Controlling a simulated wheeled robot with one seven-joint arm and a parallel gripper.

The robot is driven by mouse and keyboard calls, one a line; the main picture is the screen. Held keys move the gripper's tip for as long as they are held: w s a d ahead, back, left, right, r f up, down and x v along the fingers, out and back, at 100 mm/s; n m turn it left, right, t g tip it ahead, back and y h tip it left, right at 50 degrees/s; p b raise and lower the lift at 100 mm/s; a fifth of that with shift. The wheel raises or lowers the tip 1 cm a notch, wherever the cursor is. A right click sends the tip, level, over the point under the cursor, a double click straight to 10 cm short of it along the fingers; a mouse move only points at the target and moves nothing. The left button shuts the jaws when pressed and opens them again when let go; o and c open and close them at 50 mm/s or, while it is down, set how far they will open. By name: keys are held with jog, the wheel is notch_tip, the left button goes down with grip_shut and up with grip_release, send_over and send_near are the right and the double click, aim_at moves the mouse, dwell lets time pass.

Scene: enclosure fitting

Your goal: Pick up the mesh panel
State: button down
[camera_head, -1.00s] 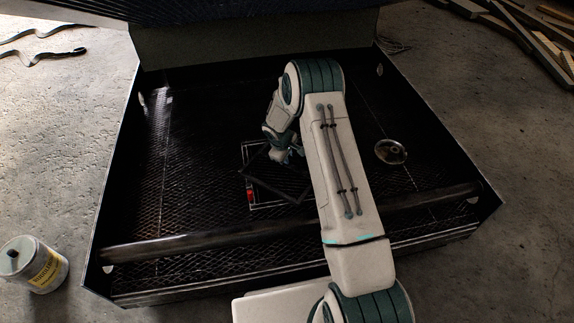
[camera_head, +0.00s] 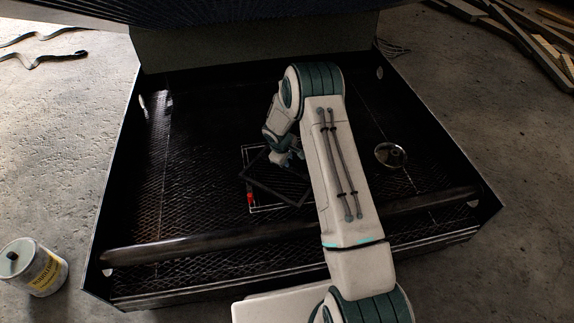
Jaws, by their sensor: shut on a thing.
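The mesh panel (camera_head: 272,182) is a dark, flat square with a thin frame. It is near the middle of the dark enclosure, turned at an angle over a white outlined square (camera_head: 250,207) on the mesh floor. My gripper (camera_head: 287,162) is at the panel's upper edge, shut on it. The fingertips are small and partly hidden by my wrist. The panel seems slightly raised, but the gap beneath it is hard to judge.
A dark bar (camera_head: 200,240) crosses the front of the enclosure (camera_head: 120,190). A round glassy or metal disc (camera_head: 390,155) lies right of my arm. A labelled can (camera_head: 36,268) stands outside at left. Planks (camera_head: 520,35) lie at upper right.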

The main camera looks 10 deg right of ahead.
jog(key=shift+r, duration=0.15)
jog(key=shift+w+r+p, duration=0.1)
jog(key=shift+r+p, duration=0.25)
jog(key=shift+r, duration=0.2)
notch_tip(320, 180, up, 3)
jog(key=shift+r+p, duration=0.15)
jog(key=shift+p, duration=0.6)
jog(key=s+d+r+p, duration=0.3)
jog(key=s+d+r, duration=0.3)
jog(key=d, duration=0.4)
jog(key=w+a+f+m+b, duration=0.1)
jog(key=w+a+m+b, duration=0.1)
jog(key=a+m, duration=0.1)
jog(key=w+a+f+m+g+b, duration=0.1)
jog(key=w+a+f+m+b, duration=0.1)
jog(key=a+m, duration=0.1)
jog(key=w+a+f+m+g+h+b, duration=0.1)
jog(key=a+m+b, duration=0.2)
jog(key=a, duration=0.1)
jog(key=shift+w+f, duration=0.4)
jog(key=shift+f+b, duration=2.15)
jog(key=shift+f, duration=1.25)
jog(key=shift+f+b, duration=0.35)
jog(key=shift+f, duration=0.2)
